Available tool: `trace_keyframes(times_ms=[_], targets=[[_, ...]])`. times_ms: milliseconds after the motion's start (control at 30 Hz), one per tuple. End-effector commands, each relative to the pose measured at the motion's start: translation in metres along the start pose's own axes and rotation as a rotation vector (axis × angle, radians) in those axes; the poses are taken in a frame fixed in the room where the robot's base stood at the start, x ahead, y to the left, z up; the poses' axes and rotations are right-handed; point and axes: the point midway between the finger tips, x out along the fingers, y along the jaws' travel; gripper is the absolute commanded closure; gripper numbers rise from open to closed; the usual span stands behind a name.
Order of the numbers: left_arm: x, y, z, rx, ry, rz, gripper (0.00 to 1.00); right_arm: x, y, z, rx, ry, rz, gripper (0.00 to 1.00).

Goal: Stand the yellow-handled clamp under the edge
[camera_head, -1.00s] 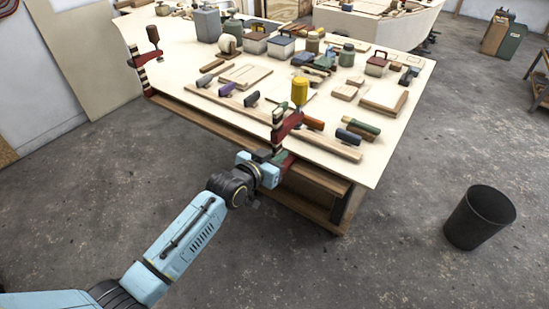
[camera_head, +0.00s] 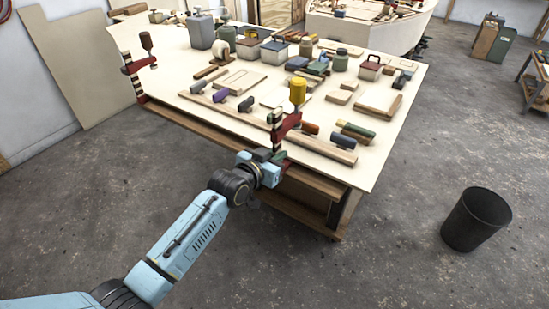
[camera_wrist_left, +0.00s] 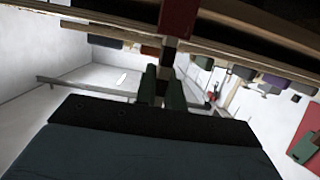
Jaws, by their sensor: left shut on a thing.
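The yellow-handled clamp (camera_head: 298,92) stands upright at the near edge of the plywood-topped bench (camera_head: 385,148). Its yellow handle is uppermost, and its red arm reaches over the bench edge. My left gripper (camera_head: 272,168) is shut on the clamp's lower part, just outside and below the edge. In the left wrist view, the red part of the clamp (camera_wrist_left: 178,18) rises in front of the bench edge, above the green fingers of my left gripper (camera_wrist_left: 161,90). Whether the lower jaw touches the bench underside cannot be told. My right gripper is not in view.
A brown-handled clamp (camera_head: 146,42) stands at the bench's left corner. Tools, blocks and boxes crowd the top, with a long wooden strip (camera_head: 330,149) near the front edge. A black bin (camera_head: 476,219) stands on the floor to the right. The floor in front is clear.

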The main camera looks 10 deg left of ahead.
Motion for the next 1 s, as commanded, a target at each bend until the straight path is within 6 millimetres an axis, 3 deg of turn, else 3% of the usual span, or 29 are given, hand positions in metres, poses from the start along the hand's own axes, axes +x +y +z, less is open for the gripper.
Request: trace_keyframes(times_ms=[1000], targets=[[0.035, 0.000, -0.012, 0.000, 0.006, 0.001, 1.00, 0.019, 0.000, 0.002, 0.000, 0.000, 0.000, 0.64]])
